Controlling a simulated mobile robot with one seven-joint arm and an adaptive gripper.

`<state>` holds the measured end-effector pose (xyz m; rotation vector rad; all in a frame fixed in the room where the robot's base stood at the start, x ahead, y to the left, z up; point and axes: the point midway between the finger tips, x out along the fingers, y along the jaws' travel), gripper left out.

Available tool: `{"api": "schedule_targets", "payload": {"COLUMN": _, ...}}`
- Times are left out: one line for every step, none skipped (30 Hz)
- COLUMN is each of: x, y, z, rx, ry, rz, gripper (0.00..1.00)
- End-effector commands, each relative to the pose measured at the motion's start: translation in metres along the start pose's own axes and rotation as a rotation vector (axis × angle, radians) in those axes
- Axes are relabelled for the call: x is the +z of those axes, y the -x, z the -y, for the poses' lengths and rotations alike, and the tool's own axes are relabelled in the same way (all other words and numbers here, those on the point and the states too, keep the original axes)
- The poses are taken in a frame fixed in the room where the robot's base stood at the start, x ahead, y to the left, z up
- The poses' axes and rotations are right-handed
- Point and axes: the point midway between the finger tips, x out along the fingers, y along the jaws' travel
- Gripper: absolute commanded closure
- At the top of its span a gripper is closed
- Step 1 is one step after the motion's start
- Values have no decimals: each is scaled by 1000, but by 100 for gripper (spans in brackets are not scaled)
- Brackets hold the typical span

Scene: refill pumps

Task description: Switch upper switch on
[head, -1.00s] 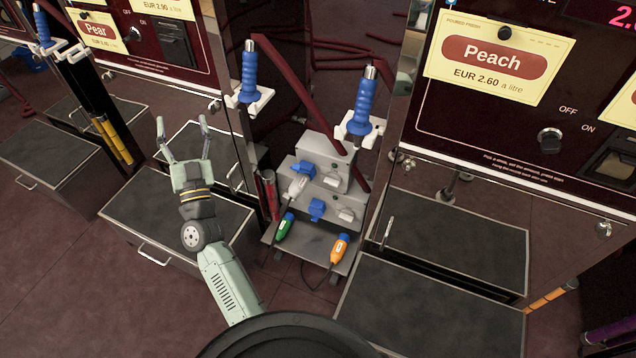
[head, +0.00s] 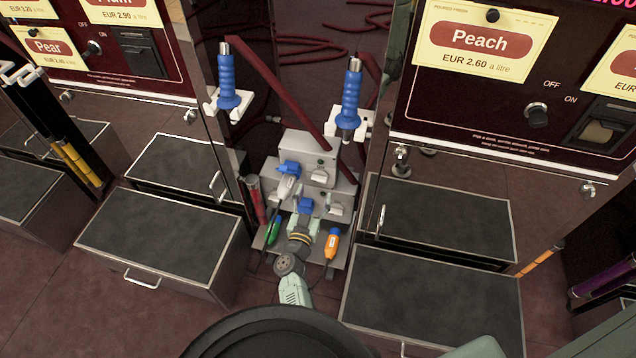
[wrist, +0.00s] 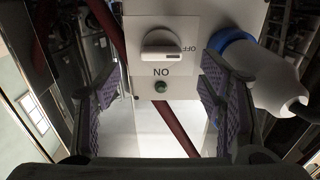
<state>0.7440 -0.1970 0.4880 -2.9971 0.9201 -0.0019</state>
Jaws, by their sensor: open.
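The upper switch is a white knob (wrist: 162,45) on a pale panel, seen upside down in the wrist view. Its marked end points at OFF, and the ON label and a green lamp (wrist: 161,87) lie below it in the picture. In the head view the upper switch (head: 319,176) is on the upper grey box (head: 318,150). My gripper (head: 304,217) appears in front of the lower box. In the wrist view my gripper (wrist: 160,78) is open and empty, its purple-padded fingers to either side, apart from the knob.
A white plug with a blue collar (wrist: 262,80) is close beside the right finger in the wrist view. The lower switch (head: 336,206) and a blue socket (head: 306,205) are on the lower box. A green plug (head: 273,230) and an orange plug (head: 332,243) flank my gripper.

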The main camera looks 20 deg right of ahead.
Motion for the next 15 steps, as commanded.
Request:
{"api": "schedule_targets", "payload": {"x": 2, "y": -11, "z": 1, "rx": 2, "ry": -3, "rz": -2, "gripper": 37}}
{"api": "schedule_targets", "payload": {"x": 2, "y": -16, "z": 1, "rx": 1, "ry": -3, "rz": -2, "gripper": 37}}
{"api": "schedule_targets", "payload": {"x": 2, "y": -24, "z": 1, "rx": 2, "ry": -3, "rz": -2, "gripper": 37}}
{"api": "schedule_targets", "payload": {"x": 2, "y": -28, "z": 1, "rx": 1, "ry": -3, "rz": -1, "gripper": 37}}
{"api": "schedule_targets", "payload": {"x": 2, "y": -33, "z": 1, "rx": 2, "ry": -5, "rz": -1, "gripper": 37}}
{"api": "schedule_targets", "payload": {"x": 2, "y": -39, "z": 1, "rx": 1, "ry": -3, "rz": -2, "gripper": 37}}
{"api": "schedule_targets", "payload": {"x": 2, "y": -42, "z": 1, "rx": 0, "ry": -3, "rz": -1, "gripper": 37}}
{"api": "schedule_targets", "payload": {"x": 2, "y": -46, "z": 1, "rx": 1, "ry": -3, "rz": -2, "gripper": 37}}
{"api": "schedule_targets", "payload": {"x": 2, "y": -49, "z": 1, "rx": 0, "ry": -2, "rz": -1, "gripper": 37}}
{"api": "schedule_targets", "payload": {"x": 2, "y": -52, "z": 1, "rx": -1, "ry": -1, "rz": -1, "gripper": 37}}
{"api": "schedule_targets", "payload": {"x": 1, "y": -54, "z": 1, "rx": -1, "ry": -1, "rz": -1, "gripper": 37}}
{"api": "schedule_targets", "payload": {"x": 1, "y": -56, "z": 1, "rx": -1, "ry": -2, "rz": -1, "gripper": 37}}
{"api": "schedule_targets", "payload": {"x": 0, "y": -57, "z": 1, "rx": -1, "ry": -2, "rz": -1, "gripper": 37}}
{"api": "schedule_targets", "payload": {"x": 0, "y": -57, "z": 1, "rx": -1, "ry": -2, "rz": -1, "gripper": 37}}
{"api": "schedule_targets", "payload": {"x": 0, "y": -58, "z": 1, "rx": -1, "ry": -1, "rz": 0, "gripper": 37}}
